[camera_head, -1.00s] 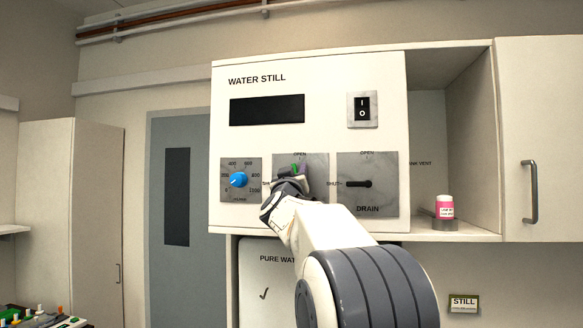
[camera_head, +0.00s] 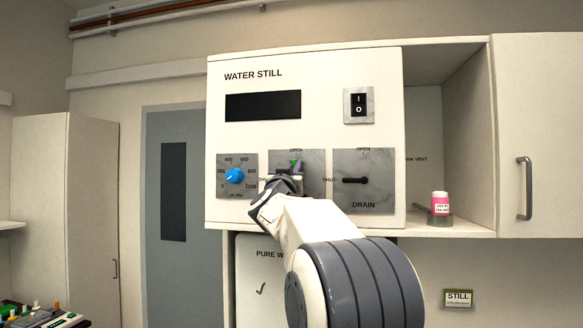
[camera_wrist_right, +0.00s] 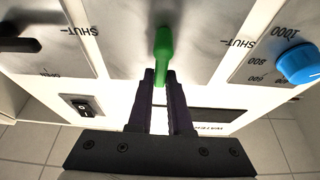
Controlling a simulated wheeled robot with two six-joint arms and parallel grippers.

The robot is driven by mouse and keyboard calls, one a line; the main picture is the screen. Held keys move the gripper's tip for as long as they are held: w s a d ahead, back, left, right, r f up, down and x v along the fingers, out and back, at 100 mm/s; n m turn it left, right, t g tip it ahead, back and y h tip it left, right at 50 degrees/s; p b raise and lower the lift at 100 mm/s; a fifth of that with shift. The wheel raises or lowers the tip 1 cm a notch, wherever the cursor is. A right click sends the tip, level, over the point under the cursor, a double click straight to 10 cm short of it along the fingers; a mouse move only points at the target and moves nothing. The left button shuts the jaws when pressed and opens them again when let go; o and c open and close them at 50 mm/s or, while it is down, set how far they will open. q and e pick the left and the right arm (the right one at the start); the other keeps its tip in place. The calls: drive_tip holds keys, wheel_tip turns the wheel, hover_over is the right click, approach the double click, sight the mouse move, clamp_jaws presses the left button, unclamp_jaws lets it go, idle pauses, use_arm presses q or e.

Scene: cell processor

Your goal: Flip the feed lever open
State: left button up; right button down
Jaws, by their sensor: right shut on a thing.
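The green feed lever (camera_head: 296,164) is on the grey middle panel of the white water still, just below the OPEN label. It also shows in the right wrist view (camera_wrist_right: 163,45), where it lies nearly in line with the gripper's dark fingers. It appears to point toward OPEN. My right gripper (camera_head: 291,173) is at this panel and hides much of it, including the lever's lower part. In the wrist view the right fingertips (camera_wrist_right: 160,76) are closed about the lever's free end. My left gripper is not in view.
Right of the feed panel is the black drain lever (camera_head: 355,181), lying sideways at SHUT. Left is a blue knob (camera_head: 235,176). A rocker switch (camera_head: 358,104) sits above. A pink-and-white bottle (camera_head: 440,203) stands in the open shelf to the right.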

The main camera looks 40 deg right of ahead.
drive_tip(key=c, duration=0.8)
unclamp_jaws()
drive_tip(key=shift+c, duration=0.2)
drive_tip(key=b+v, duration=0.5)
drive_tip(key=v, duration=0.5)
drive_tip(key=shift+s, duration=0.2)
drive_tip(key=shift+w+a+f, duration=0.1)
drive_tip(key=shift+a+f, duration=0.05)
drive_tip(key=shift+a, duration=0.05)
